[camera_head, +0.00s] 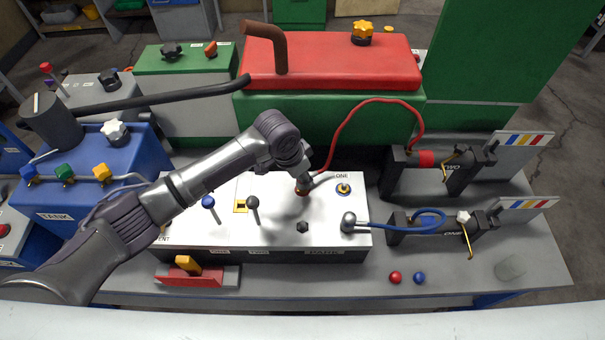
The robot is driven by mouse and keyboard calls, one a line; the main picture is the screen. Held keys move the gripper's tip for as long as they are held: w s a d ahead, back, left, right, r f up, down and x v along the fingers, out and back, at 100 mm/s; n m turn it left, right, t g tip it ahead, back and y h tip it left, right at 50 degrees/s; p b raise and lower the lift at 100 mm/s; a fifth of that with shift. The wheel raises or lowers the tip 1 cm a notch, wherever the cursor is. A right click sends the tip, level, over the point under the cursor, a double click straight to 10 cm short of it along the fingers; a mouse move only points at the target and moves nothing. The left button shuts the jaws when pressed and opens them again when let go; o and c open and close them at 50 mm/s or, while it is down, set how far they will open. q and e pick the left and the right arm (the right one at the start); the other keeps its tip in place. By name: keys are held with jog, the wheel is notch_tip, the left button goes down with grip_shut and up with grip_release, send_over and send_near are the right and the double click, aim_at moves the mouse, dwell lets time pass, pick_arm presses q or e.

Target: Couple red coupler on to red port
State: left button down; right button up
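My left gripper (304,181) points down over the white panel (280,225) and appears shut on the red coupler, where the red hose (345,125) ends. The coupler itself is mostly hidden by the fingers. A reddish ring, which looks like the red port (302,192), shows just below the fingertips. I cannot tell whether the coupler touches the port or is seated on it. The hose arches up and right to a black holder with a red band (426,159). My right gripper is not in view.
A grey coupler (348,222) with a blue hose lies at the panel's right edge. Levers (253,203) stand to the left. A red tank lid (340,65) rises behind; red and blue balls (395,277) lie in front.

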pick_arm(q)
jog(key=shift+f, duration=0.45)
dwell(0.6)
jog(key=shift+f, duration=0.5)
jog(key=c, duration=0.7)
grip_release()
jog(key=shift+o, duration=0.2)
jog(key=shift+r, duration=0.1)
